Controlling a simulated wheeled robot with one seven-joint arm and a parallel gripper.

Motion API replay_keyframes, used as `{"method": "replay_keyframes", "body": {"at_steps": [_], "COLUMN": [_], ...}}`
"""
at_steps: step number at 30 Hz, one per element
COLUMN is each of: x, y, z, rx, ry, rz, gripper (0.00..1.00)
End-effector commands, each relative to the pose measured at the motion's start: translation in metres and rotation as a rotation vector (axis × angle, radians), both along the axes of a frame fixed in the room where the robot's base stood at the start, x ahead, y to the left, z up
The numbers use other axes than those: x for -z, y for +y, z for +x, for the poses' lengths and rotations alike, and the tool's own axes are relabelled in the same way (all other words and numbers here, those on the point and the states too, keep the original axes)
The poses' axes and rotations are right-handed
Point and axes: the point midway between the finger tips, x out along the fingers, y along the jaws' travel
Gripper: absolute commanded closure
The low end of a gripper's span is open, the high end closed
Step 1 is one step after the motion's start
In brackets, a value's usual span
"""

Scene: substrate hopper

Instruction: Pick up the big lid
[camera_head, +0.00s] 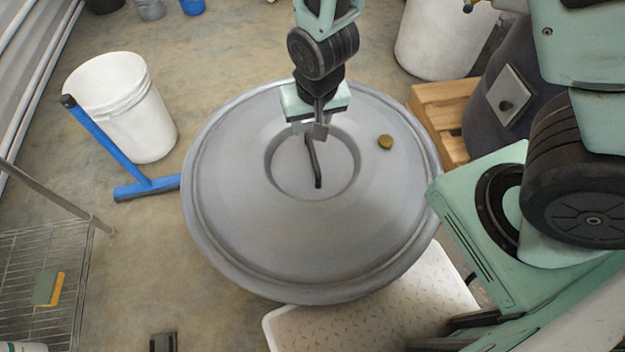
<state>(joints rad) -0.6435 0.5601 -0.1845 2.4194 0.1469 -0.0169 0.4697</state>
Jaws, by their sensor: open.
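The big lid (330,240) is a round grey disc with a raised rim and a sunken round centre. It lies level in the middle of the head view. A dark bar handle (313,160) stands in its centre recess. My gripper (318,133) points down over the far edge of the recess, open, with its fingertips close to the far end of the handle. I cannot tell whether the fingers touch or straddle the handle. A small brass-coloured knob (385,142) sits on the lid's right side. What is under the lid is hidden.
A white bucket (125,105) and a blue squeegee (145,187) stand to the left. A wire rack (45,270) is at lower left. A wooden pallet (440,115) and a white bin (440,40) are behind right. A pale step (380,315) is in front.

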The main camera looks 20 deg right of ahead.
Motion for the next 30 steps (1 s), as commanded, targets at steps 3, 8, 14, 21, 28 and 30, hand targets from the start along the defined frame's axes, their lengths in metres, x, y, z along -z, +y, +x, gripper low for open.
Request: {"method": "replay_keyframes", "body": {"at_steps": [3,8,14,21,28,30], "x": [0.044,0.060,0.093,0.142,0.171,0.174], "y": [-0.011,-0.018,-0.022,-0.024,-0.025,-0.025], "z": [0.011,0.019,0.027,0.041,0.049,0.051], "rx": [0.048,0.076,0.082,0.080,0.078,0.079], "ry": [-0.031,-0.055,-0.056,-0.055,-0.056,-0.056], "rz": [-0.023,-0.034,-0.037,-0.036,-0.036,-0.034], "gripper": [0.58,0.58,0.58,0.58,0.58,0.58]}}
